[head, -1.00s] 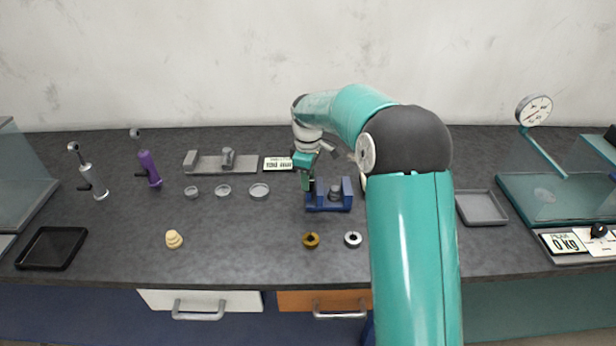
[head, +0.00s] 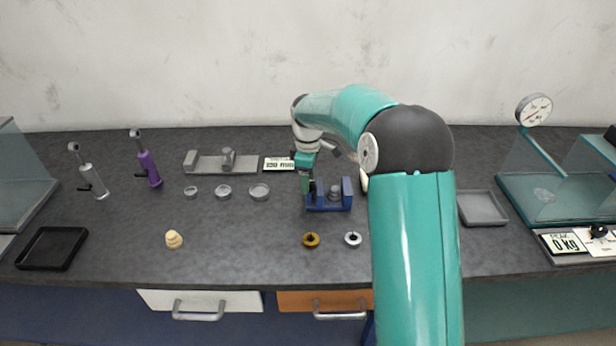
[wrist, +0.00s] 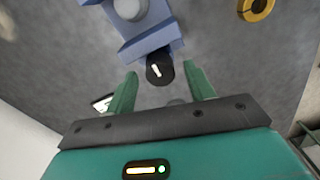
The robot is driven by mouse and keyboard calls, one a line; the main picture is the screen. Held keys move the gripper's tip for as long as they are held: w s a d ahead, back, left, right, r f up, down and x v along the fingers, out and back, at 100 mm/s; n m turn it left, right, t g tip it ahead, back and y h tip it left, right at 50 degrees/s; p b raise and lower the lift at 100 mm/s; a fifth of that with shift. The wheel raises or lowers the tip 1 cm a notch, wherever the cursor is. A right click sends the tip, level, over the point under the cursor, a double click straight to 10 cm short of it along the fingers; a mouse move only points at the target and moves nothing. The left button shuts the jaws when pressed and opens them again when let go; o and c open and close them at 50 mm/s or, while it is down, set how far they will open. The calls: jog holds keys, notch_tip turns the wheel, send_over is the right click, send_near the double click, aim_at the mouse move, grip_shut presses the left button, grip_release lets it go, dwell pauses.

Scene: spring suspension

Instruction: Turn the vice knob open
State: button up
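The blue vice (head: 330,207) stands on the dark bench, with two upright blue jaws and a grey round part between them. In the wrist view the vice (wrist: 150,38) is at the top. Its black knob (wrist: 160,68), with a white mark, sticks out from the end nearest me. My gripper (wrist: 163,80) is open, with one green finger on each side of the knob; gaps show and I see no contact. In the head view my gripper (head: 306,186) is at the vice's left end, and it largely hides the knob.
A brass ring (head: 311,240) and a steel ring (head: 353,239) lie in front of the vice. A display card (head: 279,164) and a grey sliding fixture (head: 222,163) are behind left. Small grey dishes (head: 223,192) lie left. A grey tray (head: 482,207) is right.

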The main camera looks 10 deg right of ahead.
jog(key=shift+r, duration=0.1)
notch_tip(320, 180, up, 14)
dwell(0.5)
jog(key=s+r+m+t, duration=0.2)
jog(key=s+r+m, duration=0.15)
jog(key=s, duration=0.55)
jog(key=s+r+m+t, duration=0.1)
jog(key=s+r+m, duration=0.25)
jog(key=s, duration=0.55)
jog(key=s+f+m+t, duration=0.1)
jog(key=s+f+m, duration=0.2)
jog(key=s, duration=0.5)
jog(key=s+f+m+t, duration=0.1)
jog(key=s+f+m, duration=0.2)
jog(key=s, duration=0.6)
jog(key=shift+d+t, duration=0.15)
jog(key=shift+t, duration=0.15)
